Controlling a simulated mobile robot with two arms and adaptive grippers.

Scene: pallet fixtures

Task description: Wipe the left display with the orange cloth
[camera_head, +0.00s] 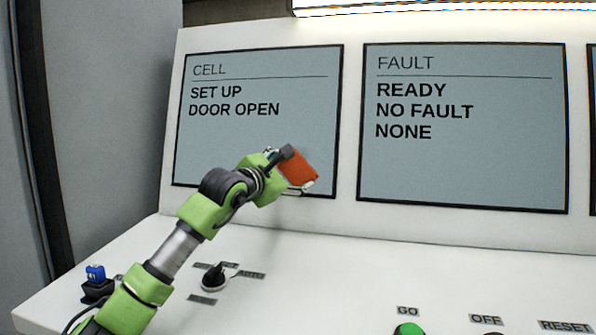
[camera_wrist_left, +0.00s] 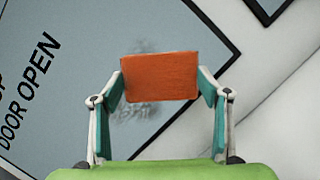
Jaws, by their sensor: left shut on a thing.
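The left display (camera_head: 260,135) is a grey-blue screen in a black frame that reads CELL, SET UP, DOOR OPEN. The orange cloth (camera_head: 299,168) is a flat rectangular pad in front of the display's lower right part. My left gripper (camera_wrist_left: 161,85) is shut on the orange cloth, one teal finger at each side. In the left wrist view a dark grey smudge (camera_wrist_left: 138,112) shows on the screen around and below the cloth, partly hidden by it. I cannot tell whether the cloth touches the screen. My right gripper is not in view.
A second display (camera_head: 463,165) reading FAULT stands to the right. The sloped console below holds a black selector knob (camera_head: 214,276), a blue switch (camera_head: 95,273) on the left and a green GO button (camera_head: 409,328). A grey wall or cabinet stands at the left.

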